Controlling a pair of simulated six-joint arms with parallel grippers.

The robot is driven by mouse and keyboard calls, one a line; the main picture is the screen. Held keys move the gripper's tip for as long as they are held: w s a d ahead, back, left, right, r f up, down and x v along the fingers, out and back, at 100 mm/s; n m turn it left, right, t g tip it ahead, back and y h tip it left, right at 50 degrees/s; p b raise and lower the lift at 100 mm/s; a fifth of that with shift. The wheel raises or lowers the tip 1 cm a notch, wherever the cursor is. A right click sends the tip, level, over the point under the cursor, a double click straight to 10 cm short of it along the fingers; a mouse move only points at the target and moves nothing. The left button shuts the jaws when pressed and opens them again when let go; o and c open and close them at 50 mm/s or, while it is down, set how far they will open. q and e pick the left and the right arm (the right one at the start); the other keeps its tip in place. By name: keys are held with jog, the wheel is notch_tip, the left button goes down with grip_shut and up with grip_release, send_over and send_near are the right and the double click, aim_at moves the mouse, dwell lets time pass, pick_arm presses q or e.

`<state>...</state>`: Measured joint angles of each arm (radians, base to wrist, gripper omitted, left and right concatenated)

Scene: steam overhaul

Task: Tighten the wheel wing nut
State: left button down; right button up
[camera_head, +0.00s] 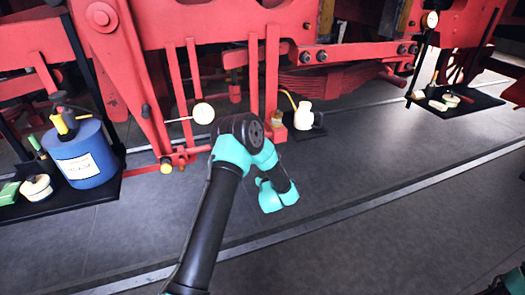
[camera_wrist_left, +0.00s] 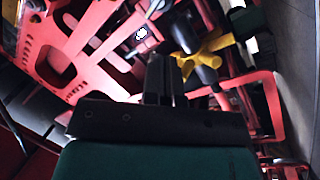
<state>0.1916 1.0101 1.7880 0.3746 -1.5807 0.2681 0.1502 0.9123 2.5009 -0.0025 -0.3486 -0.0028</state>
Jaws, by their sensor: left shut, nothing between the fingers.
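A yellow winged part (camera_wrist_left: 207,55), which looks like the wing nut, shows in the left wrist view just beyond and to the right of my fingertips, with a dark cylindrical piece across its middle. My left gripper (camera_wrist_left: 166,80) is shut and empty. Its black fingers appear close to the yellow part, but I cannot tell whether they touch it. In the head view my left arm reaches up from the bottom middle, and its fingers cannot be made out. I cannot pick out the wing nut for certain in the head view.
A red steam engine frame (camera_head: 190,24) spans the back, with rods and bars hanging low. A blue canister (camera_head: 84,158) stands on a dark mat at left. A cream ball-ended lever (camera_head: 203,113) juts out.

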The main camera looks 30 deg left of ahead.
pick_arm(q)
jog(key=s+a+f+n+t+h, duration=0.1)
jog(key=s+a+n+t+h, duration=0.3)
jog(key=s+a+n+h, duration=0.1)
jog(key=a+n+h, duration=0.1)
jog(key=a+h, duration=0.1)
jog(key=h, duration=0.1)
jog(key=shift+s+a+t+h, duration=0.2)
jog(key=shift+a+t+h, duration=0.1)
jog(key=shift+a+h, duration=0.1)
jog(key=shift+w+f, duration=0.1)
jog(key=shift+w, duration=0.05)
jog(key=d+x, duration=0.2)
jog(key=x, duration=1)
jog(key=shift+w+d+r, duration=0.3)
jog(key=shift+w+r, duration=0.05)
jog(key=shift+w, duration=0.05)
